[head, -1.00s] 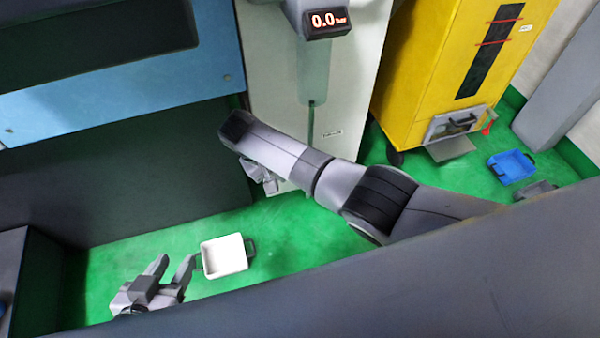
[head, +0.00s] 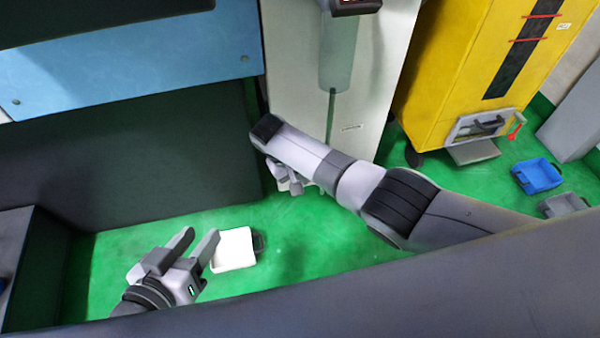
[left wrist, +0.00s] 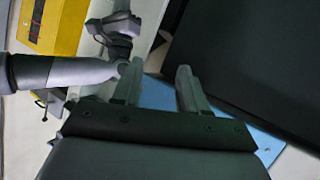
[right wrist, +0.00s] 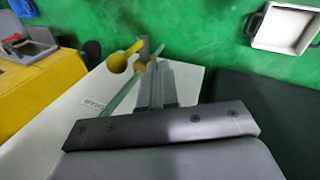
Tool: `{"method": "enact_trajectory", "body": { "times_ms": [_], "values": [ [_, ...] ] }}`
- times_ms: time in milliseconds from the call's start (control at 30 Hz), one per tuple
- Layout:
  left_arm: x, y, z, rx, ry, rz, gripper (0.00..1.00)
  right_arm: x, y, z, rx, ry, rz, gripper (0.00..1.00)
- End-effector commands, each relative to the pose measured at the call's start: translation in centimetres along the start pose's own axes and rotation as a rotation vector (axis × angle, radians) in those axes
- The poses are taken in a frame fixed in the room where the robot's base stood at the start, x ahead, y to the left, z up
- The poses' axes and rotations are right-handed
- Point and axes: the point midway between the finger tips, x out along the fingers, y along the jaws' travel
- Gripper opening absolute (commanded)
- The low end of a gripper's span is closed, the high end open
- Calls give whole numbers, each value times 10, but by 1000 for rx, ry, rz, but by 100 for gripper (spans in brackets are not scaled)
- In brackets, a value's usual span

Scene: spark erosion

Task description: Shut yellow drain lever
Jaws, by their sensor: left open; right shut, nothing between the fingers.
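The yellow drain lever (right wrist: 118,62) shows in the right wrist view, just beyond my fingertips and slightly left. It has a rounded yellow end and reaches a yellow piece beside a grey cylindrical fitting (right wrist: 144,46). My right gripper (right wrist: 157,68) is shut and empty, its tips close to this fitting; contact cannot be told. In the head view the right gripper (head: 285,180) is low at the pale machine's front, and the lever cannot be made out. My left gripper (head: 201,237) is open and empty; its spread fingers also show in the left wrist view (left wrist: 158,72).
A white tray (head: 234,232) lies on the green floor near my left gripper. The pale machine column (head: 385,75) stands behind the right arm. A yellow cabinet (head: 450,85) and a blue tray (head: 537,176) are at the right. A dark panel (head: 130,150) borders the left.

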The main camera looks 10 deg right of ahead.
Motion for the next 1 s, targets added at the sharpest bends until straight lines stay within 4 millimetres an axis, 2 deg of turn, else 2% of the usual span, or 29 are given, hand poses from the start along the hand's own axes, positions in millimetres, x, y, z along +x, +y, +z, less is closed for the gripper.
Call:
{"method": "enact_trajectory", "body": {
  "times_ms": [33, 233, 333, 500, 1000],
  "values": [
    [6, 2, 6, -19, 9, 20, 43, 15, -2, 0, 0, 0, 2, 0],
    [17, 15, 7, -90, 35, 97, 43, 47, -1, 0, 1, 0, 2, 0],
    [14, 16, 2, -90, 33, 96, 43, 48, 18, 0, 4, 1, 2, 0],
    [14, 16, 2, -91, 33, 96, 43, 54, 32, 0, 2, 1, 1, 0],
    [14, 16, 2, -91, 34, 97, 43, 55, 38, 0, 0, 1, -2, 0]
  ]
}}
